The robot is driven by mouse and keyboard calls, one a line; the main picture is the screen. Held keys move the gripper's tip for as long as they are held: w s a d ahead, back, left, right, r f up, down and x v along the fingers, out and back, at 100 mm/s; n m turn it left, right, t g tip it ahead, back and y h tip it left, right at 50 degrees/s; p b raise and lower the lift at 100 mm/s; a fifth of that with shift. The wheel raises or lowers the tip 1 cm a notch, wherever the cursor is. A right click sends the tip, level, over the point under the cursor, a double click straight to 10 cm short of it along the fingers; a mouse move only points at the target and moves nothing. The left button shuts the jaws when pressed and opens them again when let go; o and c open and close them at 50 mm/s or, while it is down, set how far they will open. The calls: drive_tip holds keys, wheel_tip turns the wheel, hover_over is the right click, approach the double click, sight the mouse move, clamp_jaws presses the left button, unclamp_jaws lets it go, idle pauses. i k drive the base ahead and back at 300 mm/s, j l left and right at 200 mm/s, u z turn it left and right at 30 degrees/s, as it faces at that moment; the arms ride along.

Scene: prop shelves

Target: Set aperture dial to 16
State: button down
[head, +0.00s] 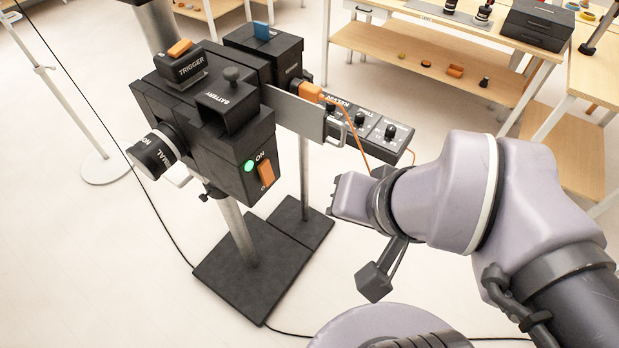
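A black camera-like device (235,160) stands on a post at the left. Its front carries a cylindrical lens (155,152) with a white band and the word "NORMAL" on it. No dial marked "aperture" and no number 16 can be read in the head view. A black panel with several round knobs (359,118) sits behind the device to the right; its small labels are mostly unreadable. My gripper (352,198) is right of the device, apart from it and lower than the knob panel. Its fingers cannot be made out, so its opening is unclear.
The device has an orange ON switch (267,173) beside a lit green light (249,166), and a trigger box (181,66) on top. An orange cable (352,130) hangs near the panel. A black base plate (250,268) lies below.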

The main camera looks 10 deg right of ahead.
sight(391, 130)
drive_tip(key=i+l+z, duration=0.25)
drive_tip(key=i+l, duration=0.5)
drive_tip(key=i, duration=0.05)
